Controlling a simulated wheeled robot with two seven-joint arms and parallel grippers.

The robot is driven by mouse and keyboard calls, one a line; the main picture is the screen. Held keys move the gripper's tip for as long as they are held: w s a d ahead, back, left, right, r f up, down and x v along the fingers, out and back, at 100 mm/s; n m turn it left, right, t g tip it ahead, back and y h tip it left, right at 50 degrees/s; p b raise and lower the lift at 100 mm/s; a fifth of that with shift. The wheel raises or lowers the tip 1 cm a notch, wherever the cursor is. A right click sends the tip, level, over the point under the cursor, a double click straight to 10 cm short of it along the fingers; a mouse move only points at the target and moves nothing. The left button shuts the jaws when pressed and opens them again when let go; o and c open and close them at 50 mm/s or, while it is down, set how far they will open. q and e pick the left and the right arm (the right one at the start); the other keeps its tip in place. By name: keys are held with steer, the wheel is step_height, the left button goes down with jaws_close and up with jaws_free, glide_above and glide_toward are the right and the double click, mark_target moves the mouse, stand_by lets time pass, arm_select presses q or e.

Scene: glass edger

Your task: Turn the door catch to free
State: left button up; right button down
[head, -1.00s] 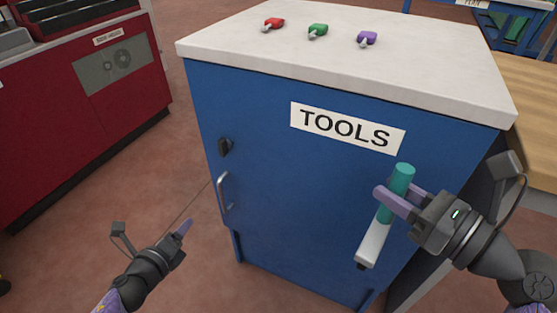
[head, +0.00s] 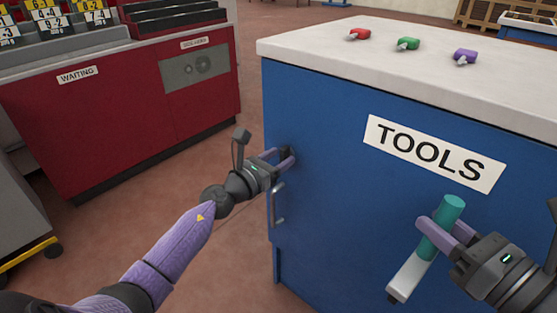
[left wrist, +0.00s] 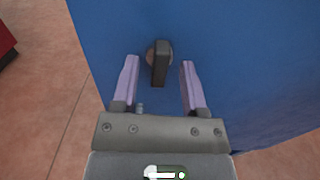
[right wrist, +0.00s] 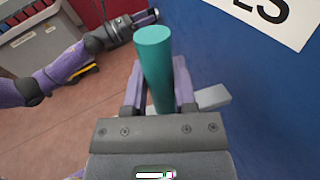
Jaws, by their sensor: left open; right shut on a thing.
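The door catch is a small black turn knob (left wrist: 160,62) on the blue cabinet door (head: 330,210). In the left wrist view its bar stands upright, between and a little beyond my open fingers. My left gripper (head: 285,158) is open at the catch, one finger on each side; I cannot tell whether they touch it. In the head view the fingers partly hide the catch (head: 286,151). My right gripper (head: 438,235) is shut on the teal handle (right wrist: 155,60) of a tool with a pale grey block-like end (head: 411,277), held in front of the door.
A metal door handle (head: 277,205) sits just below the catch. The "TOOLS" label (head: 425,152) is on the door. Red, green and purple keys (head: 408,44) lie on the white cabinet top (head: 330,48). A red cabinet (head: 120,110) stands at left, with open floor between.

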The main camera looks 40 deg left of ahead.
mark_target(457, 212)
arm_select(q)
jaws_close()
